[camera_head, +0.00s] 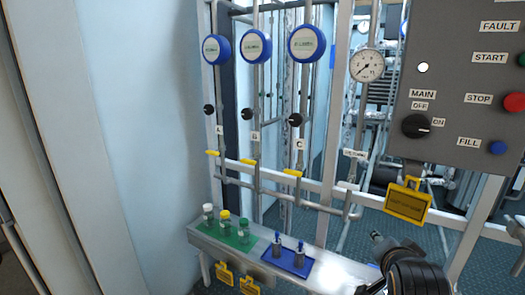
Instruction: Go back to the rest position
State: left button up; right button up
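My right arm's dark end, with the gripper (380,262), shows at the bottom right, in front of the right end of the grey shelf (338,272). Two dark parts stick out from it to the left, but I cannot tell how far its fingers are spread. I see nothing held in it. My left gripper is not in view.
A grey control panel (455,85) with buttons and a MAIN knob (416,126) stands at the right. Three blue-rimmed round devices (256,46) and a pressure gauge (366,65) sit on pipes. Vials stand on a green mat (226,238); a blue tray (282,260) is beside it.

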jog(key=s+a+f+n+g+y, duration=0.1)
jog(key=s+a+f+n+g, duration=0.2)
jog(key=s+f, duration=0.5)
jog(key=s+f+n+g+y, duration=0.2)
jog(key=s+f+n, duration=0.35)
jog(key=f, duration=0.55)
jog(key=s+a+f+n+g+y, duration=0.1)
jog(key=s+a+f+n+g, duration=0.2)
jog(key=s+f, duration=0.45)
jog(key=d+f+g, duration=0.1)
jog(key=d+f, duration=0.1)
jog(key=f, duration=1.2)
jog(key=d+f, duration=0.2)
jog(key=f, duration=1.2)
jog(key=s+f+g, duration=0.1)
jog(key=s+f, duration=1.5)
jog(key=s, duration=0.4)
notch_tip(320, 180, up, 12)
jog(key=w+d+p, duration=0.1)
jog(key=p, duration=1.1)
jog(key=shift+r+n, duration=0.25)
jog(key=shift+n, duration=0.1)
